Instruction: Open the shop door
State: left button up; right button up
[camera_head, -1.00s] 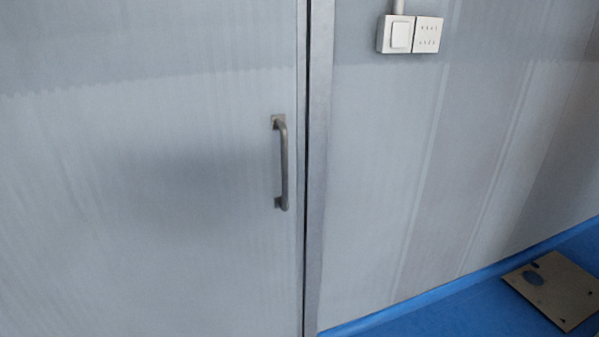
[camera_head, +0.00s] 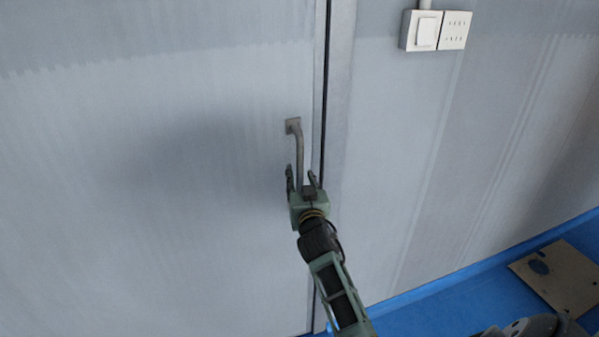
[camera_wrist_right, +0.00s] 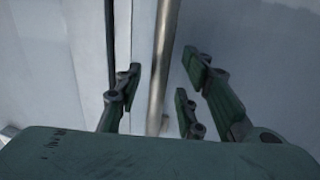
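The shop door (camera_head: 160,180) is a pale grey panel that stands shut against its frame. Its metal bar handle (camera_head: 298,143) is upright near the door's right edge, and its lower part is hidden behind my gripper. My right gripper (camera_head: 302,175) is in front of the handle with its fingers spread open. In the right wrist view the handle bar (camera_wrist_right: 160,70) runs between the open fingers of my right gripper (camera_wrist_right: 160,92), with gaps on both sides. I cannot tell how deep it sits between them. My left gripper is not in view.
A white switch and socket box (camera_head: 436,30) is on the wall right of the door frame (camera_head: 338,130). A brown board (camera_head: 562,278) lies on the blue floor (camera_head: 440,312) at the lower right. The wall between them is bare.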

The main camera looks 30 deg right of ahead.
jog(key=shift+x, duration=1.4)
grip_shut()
